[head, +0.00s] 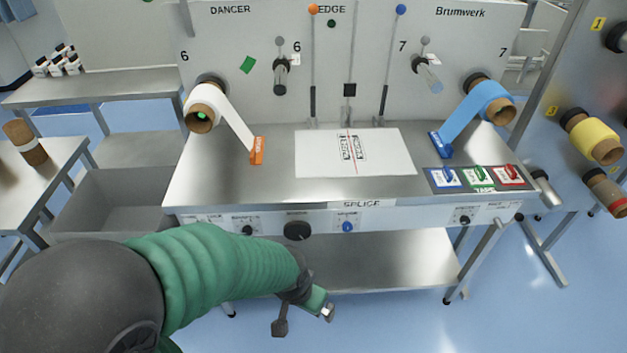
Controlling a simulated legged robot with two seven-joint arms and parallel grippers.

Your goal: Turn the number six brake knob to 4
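The table's front panel carries several knobs. A small black knob (247,230) on a dial plate sits at the left, on the side under the printed 6. Its label and pointer setting are too small to read. A larger black knob (297,231) is right of it, then a blue knob (348,227), and another small black knob (465,220) far right. My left gripper (304,319) is below the panel, in front of the lower shelf, apart from all knobs. Its fingers are spread and nothing shows between them. My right gripper is not in view.
A white roll (203,108) and a blue roll (488,103) hang above. A grey bin (120,205) stands left. Space before the panel is free above my arm.

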